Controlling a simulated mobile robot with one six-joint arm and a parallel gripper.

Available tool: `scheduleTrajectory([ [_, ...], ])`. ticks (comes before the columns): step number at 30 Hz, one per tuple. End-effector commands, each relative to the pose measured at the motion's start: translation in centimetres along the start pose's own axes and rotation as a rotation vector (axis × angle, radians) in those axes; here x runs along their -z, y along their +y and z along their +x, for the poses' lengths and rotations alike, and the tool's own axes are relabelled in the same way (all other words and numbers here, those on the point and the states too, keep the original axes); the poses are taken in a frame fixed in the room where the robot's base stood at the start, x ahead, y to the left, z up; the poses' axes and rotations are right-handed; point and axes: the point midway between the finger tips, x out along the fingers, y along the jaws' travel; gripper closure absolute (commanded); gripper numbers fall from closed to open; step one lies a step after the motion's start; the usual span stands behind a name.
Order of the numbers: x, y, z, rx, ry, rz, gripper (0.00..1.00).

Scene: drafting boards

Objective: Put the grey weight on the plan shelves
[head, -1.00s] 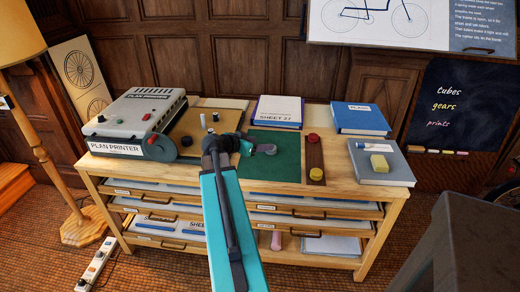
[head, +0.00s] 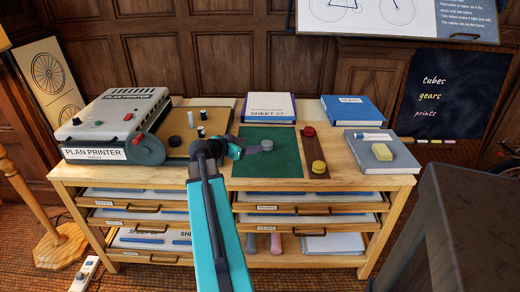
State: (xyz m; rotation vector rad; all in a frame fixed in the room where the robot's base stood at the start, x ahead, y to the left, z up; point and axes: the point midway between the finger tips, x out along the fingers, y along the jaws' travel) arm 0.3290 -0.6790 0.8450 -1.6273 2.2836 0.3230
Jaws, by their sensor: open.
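The grey weight (head: 267,145) is a small round piece on the green mat (head: 270,172) on top of the wooden cabinet. My gripper (head: 256,148) is open, low over the mat's left part, with its fingertips right beside the grey weight. I cannot tell whether they touch it. The plan shelves (head: 216,204) are below the top, with labelled fronts, dark handles and papers inside. My arm hides their middle part. A red weight (head: 309,131) and a yellow weight (head: 318,167) sit on a brown strip right of the mat.
A plan printer (head: 115,125) stands at the left of the top, beside a tan board (head: 175,130) with small dark and white pieces. A dark block (head: 455,225) stands at front right.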

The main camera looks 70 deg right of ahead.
Motion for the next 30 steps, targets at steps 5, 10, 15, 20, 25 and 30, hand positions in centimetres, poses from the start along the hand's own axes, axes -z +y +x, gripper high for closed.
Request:
scheduleTrajectory([
  [5, -0.2, -0.6, -0.6, 0.01, 0.0, -0.004, 0.38],
  [10, -0.4, -1.0, -1.0, 0.017, 0.0, -0.008, 0.38],
  [15, -0.4, -1.2, -0.2, 0.019, 0.0, -0.009, 0.38],
  [20, -0.5, -1.4, 1.7, 0.02, -0.001, -0.01, 0.38],
  [25, -0.4, -1.5, 4.1, 0.021, -0.001, -0.01, 0.38],
  [30, -0.5, -1.5, 6.2, 0.022, 0.0, -0.011, 0.38],
])
